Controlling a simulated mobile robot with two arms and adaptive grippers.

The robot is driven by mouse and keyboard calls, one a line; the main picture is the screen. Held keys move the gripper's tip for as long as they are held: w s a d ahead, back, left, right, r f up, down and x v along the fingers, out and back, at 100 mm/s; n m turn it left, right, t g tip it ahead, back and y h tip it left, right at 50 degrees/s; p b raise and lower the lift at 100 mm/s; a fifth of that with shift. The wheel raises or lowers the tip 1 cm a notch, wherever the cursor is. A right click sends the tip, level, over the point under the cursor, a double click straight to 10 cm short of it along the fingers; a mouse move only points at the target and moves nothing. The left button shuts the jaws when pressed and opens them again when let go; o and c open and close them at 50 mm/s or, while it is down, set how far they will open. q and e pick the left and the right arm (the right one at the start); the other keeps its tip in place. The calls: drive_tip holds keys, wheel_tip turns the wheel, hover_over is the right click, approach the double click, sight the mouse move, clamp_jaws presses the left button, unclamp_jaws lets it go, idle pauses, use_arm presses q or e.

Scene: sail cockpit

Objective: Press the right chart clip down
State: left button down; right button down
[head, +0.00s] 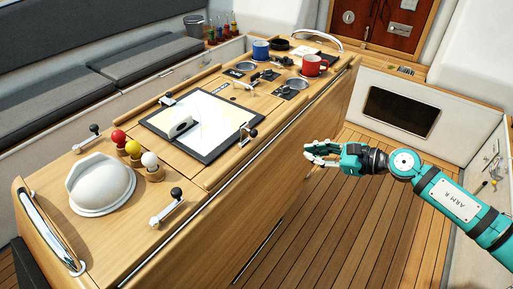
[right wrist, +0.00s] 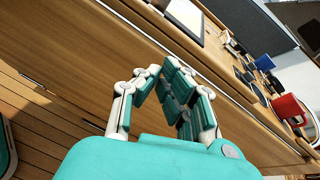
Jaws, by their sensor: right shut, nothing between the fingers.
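The chart board (head: 158,140) lies on the wooden cockpit table with a pale chart on it. The right chart clip (head: 246,131), a small metal lever with a black knob, sits at the board's right edge. Whether it is raised or pressed flat is hard to tell. The left chart clip (head: 167,101) is at the opposite edge. My right gripper (head: 308,152) is shut and empty, beside the table's right side, apart from the clip. In the right wrist view my right gripper (right wrist: 166,70) faces the table's wooden side. My left gripper is out of view.
On the table are a white dome (head: 100,185), red, yellow and white balls (head: 133,148), a lever (head: 175,198) at the near edge, a blue mug (head: 261,49) and a red mug (head: 312,65). Free floor (head: 310,225) lies right of the table.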

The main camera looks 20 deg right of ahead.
sight(257, 142)
drive_tip(key=shift+s+a+r+n+g, duration=0.35)
drive_tip(key=shift+a+r+n, duration=0.15)
drive_tip(key=shift+n, duration=0.5)
drive_tip(key=p+x, duration=0.1)
drive_tip(key=x, duration=0.2)
drive_tip(key=p+x, duration=0.1)
drive_tip(key=x, duration=0.3)
drive_tip(key=p+x, duration=0.2)
drive_tip(key=x, duration=0.1)
drive_tip(key=shift+w+a+r, duration=0.15)
drive_tip(key=shift+a+r, duration=0.1)
drive_tip(key=shift+a+r+p, duration=0.8)
drive_tip(key=shift+r+p, duration=0.25)
drive_tip(key=shift+p, duration=0.05)
drive_tip(key=shift+a+r, duration=0.3)
drive_tip(key=shift+a, duration=0.1)
